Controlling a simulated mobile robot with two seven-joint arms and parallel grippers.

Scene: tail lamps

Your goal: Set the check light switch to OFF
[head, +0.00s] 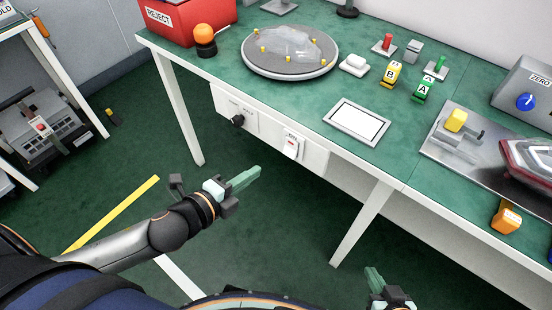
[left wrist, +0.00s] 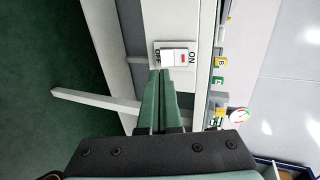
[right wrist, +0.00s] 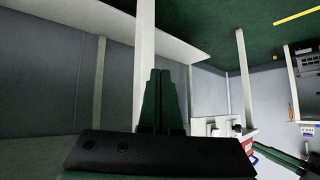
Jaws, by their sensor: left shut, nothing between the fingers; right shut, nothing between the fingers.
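The check light switch (head: 291,147) is a white rocker on the front panel below the green table top. The left wrist view shows the switch (left wrist: 174,58) with OFF printed at its left end, ON at its right end, and a red mark on the rocker toward ON. Which side is pressed in, I cannot tell. My left gripper (head: 256,172) is shut and empty, below and left of the switch in the head view, apparently apart from it. My right gripper (head: 372,272) is shut and empty, low in front of the table, away from the switch.
A black knob (head: 238,120) sits on the panel left of the switch. The table edge overhangs the panel. A white-framed tablet (head: 357,121), a round turntable (head: 247,61) and lettered blocks stand on top. A table leg (head: 358,226) is right of my left gripper.

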